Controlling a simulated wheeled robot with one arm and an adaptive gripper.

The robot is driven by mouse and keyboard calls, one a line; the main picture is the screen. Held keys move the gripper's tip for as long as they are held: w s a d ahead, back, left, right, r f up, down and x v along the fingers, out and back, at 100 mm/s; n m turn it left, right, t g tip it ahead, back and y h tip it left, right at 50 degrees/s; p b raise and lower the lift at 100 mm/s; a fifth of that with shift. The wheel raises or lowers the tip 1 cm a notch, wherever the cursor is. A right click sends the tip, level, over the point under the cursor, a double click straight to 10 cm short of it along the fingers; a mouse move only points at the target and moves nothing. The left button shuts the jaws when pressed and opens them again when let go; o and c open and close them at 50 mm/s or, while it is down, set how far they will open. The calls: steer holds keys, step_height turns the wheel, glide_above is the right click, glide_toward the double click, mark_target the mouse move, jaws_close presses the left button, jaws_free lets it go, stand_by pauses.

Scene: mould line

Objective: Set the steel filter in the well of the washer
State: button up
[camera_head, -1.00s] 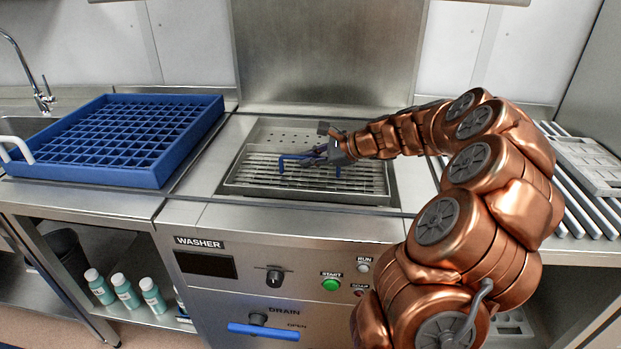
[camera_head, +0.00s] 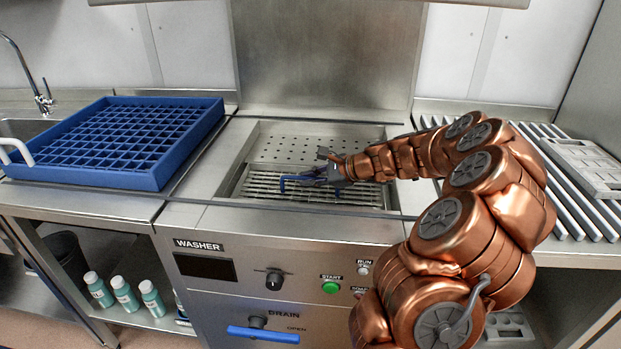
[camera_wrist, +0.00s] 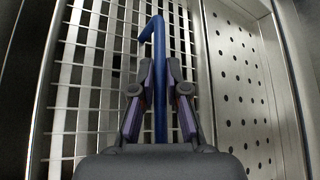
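The steel filter (camera_head: 262,185), a slatted mesh piece with a blue bar handle (camera_head: 287,179), lies low inside the front part of the washer's well (camera_head: 228,180). My gripper (camera_head: 318,175) is over it, shut on the handle. In the wrist view the handle (camera_wrist: 157,35) runs between my fingertips (camera_wrist: 158,75), with the filter's mesh (camera_wrist: 80,85) below and to the left. The filter looks about level, below the worktop. My gripper and forearm hide its right part. I cannot tell whether it rests on the well's floor.
A perforated steel plate (camera_head: 290,147) lies behind the filter. A blue rack (camera_head: 150,180) stands on the left worktop. The washer's front has a green start button (camera_head: 331,287) and a blue drain handle (camera_head: 263,332). A grey tray (camera_head: 585,165) lies on the slatted right side.

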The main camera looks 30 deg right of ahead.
steer(key=o, duration=0.4)
steer(key=shift+r, duration=0.1)
steer(key=v, duration=1.2)
stand_by(0.5)
steer(key=a+r+n+g, duration=0.1)
steer(key=a, duration=0.3)
steer(key=a+r+n+g+y+p, duration=0.1)
steer(key=a+n, duration=0.1)
steer(key=a, duration=0.3)
steer(key=a+r+n+g+p, duration=0.1)
steer(key=a+n, duration=0.1)
steer(key=a, duration=0.2)
steer(key=shift+s+a, duration=0.3)
steer(key=s+a+r+n+g+h+p, duration=0.25)
steer(key=s+a+n+g+p, duration=0.45)
steer(key=s+a+n, duration=0.85)
steer(key=s+h, duration=0.1)
steer(key=s, duration=0.3)
steer(key=s+n+g+h+p, duration=0.1)
steer(key=s+h, duration=0.1)
steer(key=s, duration=0.2)
steer(key=s+n+g+h+p, duration=0.1)
steer(key=s, duration=0.4)
steer(key=shift+f+h, duration=0.25)
